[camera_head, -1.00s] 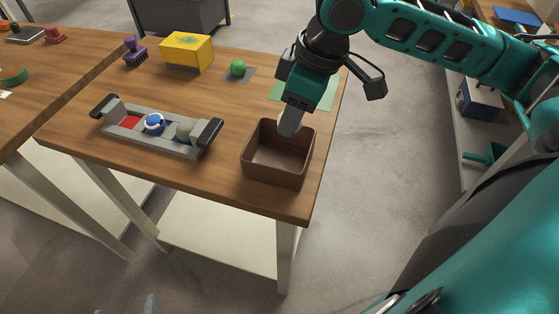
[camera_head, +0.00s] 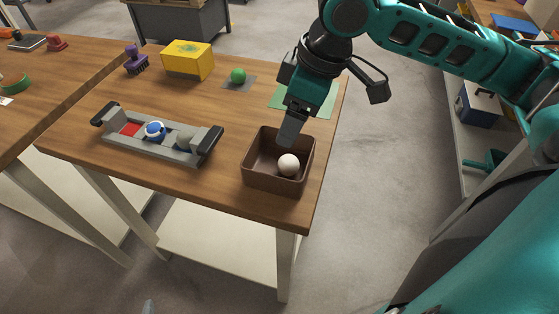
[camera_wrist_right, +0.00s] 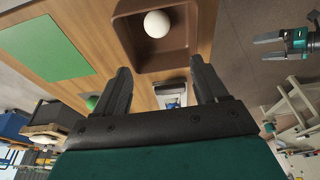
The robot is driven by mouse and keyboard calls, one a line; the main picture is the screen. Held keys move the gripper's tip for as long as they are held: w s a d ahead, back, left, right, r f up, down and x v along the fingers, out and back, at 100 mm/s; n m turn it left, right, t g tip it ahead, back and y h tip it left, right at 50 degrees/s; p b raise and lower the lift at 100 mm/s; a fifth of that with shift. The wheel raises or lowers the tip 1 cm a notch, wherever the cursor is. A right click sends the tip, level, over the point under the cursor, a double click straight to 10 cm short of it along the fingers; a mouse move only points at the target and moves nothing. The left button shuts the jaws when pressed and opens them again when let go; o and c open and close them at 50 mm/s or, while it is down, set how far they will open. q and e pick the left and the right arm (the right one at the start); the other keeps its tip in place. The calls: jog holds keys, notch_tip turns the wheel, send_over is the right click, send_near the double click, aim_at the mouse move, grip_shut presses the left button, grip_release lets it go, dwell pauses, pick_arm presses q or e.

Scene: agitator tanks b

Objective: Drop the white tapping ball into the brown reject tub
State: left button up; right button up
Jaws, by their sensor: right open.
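The white tapping ball (camera_head: 288,165) rests in the brown reject tub (camera_head: 262,180) near its right side. The ball (camera_wrist_right: 156,24) and the tub (camera_wrist_right: 185,60) also show in the right wrist view. My right gripper (camera_head: 287,140) is over the tub's far part, pointing down. In the right wrist view its fingers (camera_wrist_right: 160,65) are apart with nothing between them, and the ball is clear of them. My left gripper (camera_wrist_right: 262,48) shows in the right wrist view, away from the table, with its fingers apart and empty. Only a tip of it shows at the head view's bottom edge.
A grey tray (camera_head: 163,150) with black handles holds a blue-and-white ball (camera_head: 154,129) and a grey ball (camera_head: 184,140). Behind are a yellow box (camera_head: 187,60), a purple brush (camera_head: 135,58), a green ball (camera_head: 238,76) and a green mat (camera_head: 322,104). The front of the table is clear.

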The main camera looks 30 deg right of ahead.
jog(key=p+v, duration=0.2)
jog(key=v, duration=1)
jog(key=shift+p, duration=0.4)
jog(key=shift+f, duration=0.1)
